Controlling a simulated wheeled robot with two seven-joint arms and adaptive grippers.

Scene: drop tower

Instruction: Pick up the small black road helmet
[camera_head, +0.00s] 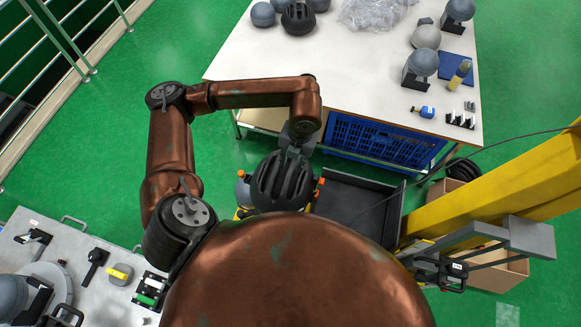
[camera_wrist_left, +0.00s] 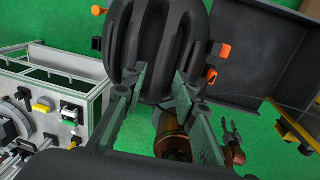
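A black ribbed helmet (camera_head: 280,182) is up off the floor at the end of my left arm, in the middle of the head view. My left gripper (camera_head: 297,140) is at its upper edge. In the left wrist view the helmet (camera_wrist_left: 160,45) fills the top middle, and the two fingers (camera_wrist_left: 160,85) stand on either side of its near part, seemingly closed on it. The exact contact is partly hidden. A small gripper on a copper arm, seemingly my right gripper (camera_wrist_left: 231,132), shows with its fingers apart and empty. Another black helmet (camera_head: 298,18) stands on the white table.
The white table (camera_head: 270,62) carries grey headforms (camera_head: 425,37), clear plastic wrap (camera_head: 370,14) and a blue crate (camera_head: 375,140) beneath. A dark tray (camera_head: 355,205) lies right of the held helmet. A yellow column (camera_head: 500,185) stands at right, a grey bench (camera_head: 75,250) at lower left.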

